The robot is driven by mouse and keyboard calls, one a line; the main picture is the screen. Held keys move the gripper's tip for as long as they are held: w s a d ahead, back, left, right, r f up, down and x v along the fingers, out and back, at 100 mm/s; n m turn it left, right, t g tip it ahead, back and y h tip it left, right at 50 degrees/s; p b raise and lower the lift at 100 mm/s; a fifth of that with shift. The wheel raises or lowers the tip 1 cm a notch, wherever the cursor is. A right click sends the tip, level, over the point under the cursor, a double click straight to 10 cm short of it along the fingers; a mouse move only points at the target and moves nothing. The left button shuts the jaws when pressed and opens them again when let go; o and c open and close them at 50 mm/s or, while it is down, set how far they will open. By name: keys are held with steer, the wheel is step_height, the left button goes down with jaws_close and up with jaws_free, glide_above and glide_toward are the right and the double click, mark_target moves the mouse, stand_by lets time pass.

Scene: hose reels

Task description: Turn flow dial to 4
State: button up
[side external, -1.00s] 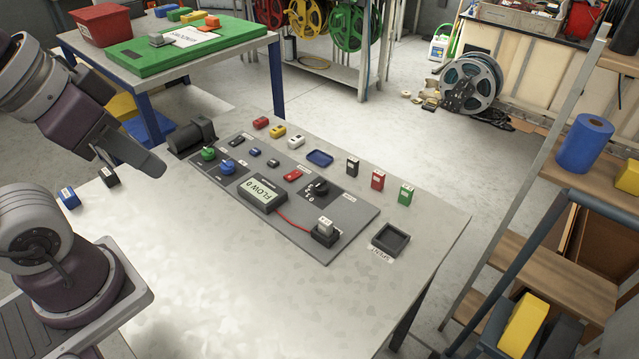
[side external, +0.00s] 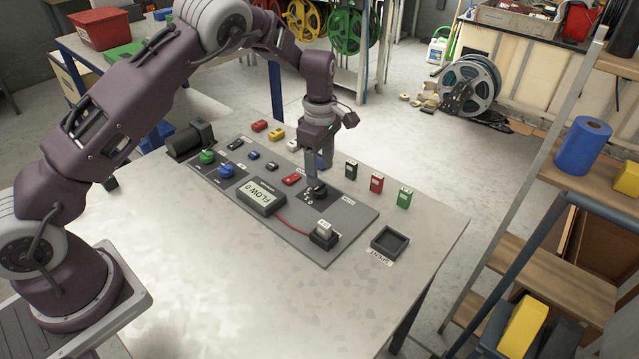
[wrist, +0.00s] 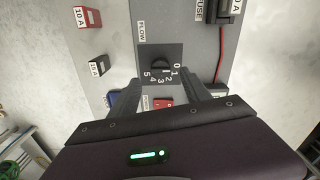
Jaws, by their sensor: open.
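The flow dial (side external: 319,189) is a small black knob on the grey panel (side external: 278,222). In the wrist view the dial (wrist: 158,60) is dark, beside white numbers 0 to 5; its pointer is too dark to read. The display box (side external: 261,197) reads FLOW 0. My gripper (side external: 312,182) points down close to the dial and partly covers it in the side view. In the wrist view my gripper (wrist: 163,88) is open, its two fingers apart on either side of the number scale, with nothing held. Whether the fingers touch the knob cannot be told.
A green knob (side external: 207,157) and a blue knob (side external: 226,171) stand on the panel's left. A fuse holder (side external: 324,235) with a red wire is at the front right. Black, red and green (side external: 404,198) blocks stand behind. The table front is clear.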

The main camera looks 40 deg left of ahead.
mark_target(319, 186)
step_height(319, 186, down, 5)
steer(key=shift+f, duration=0.2)
steer(key=shift+c, duration=0.3)
jaws_close()
